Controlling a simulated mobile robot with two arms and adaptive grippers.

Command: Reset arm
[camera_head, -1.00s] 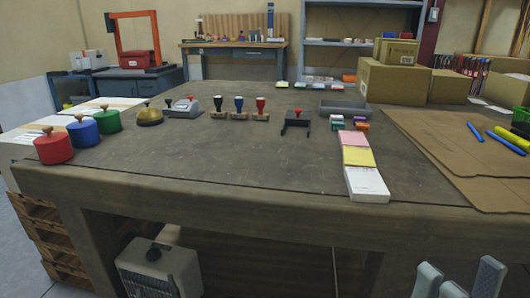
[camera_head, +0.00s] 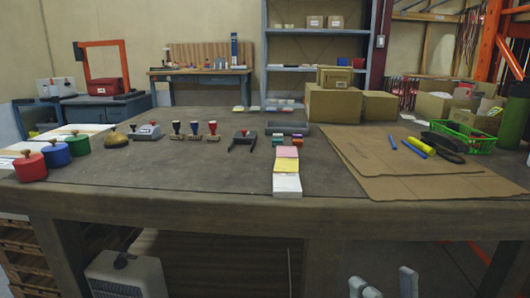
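My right gripper (camera_head: 383,284) shows at the bottom edge, right of the middle, as grey fingertips in front of and below the workbench (camera_head: 140,172). There is a gap between the fingertips with nothing seen in it, and the rest of the gripper is cut off by the frame. It is apart from everything on the bench. My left gripper is not in view.
On the bench stand red (camera_head: 30,168), blue (camera_head: 56,156) and green (camera_head: 77,144) pots, several stamps, a paper stack (camera_head: 287,185), cardboard sheets (camera_head: 430,187), boxes (camera_head: 333,105) and a green basket (camera_head: 466,138).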

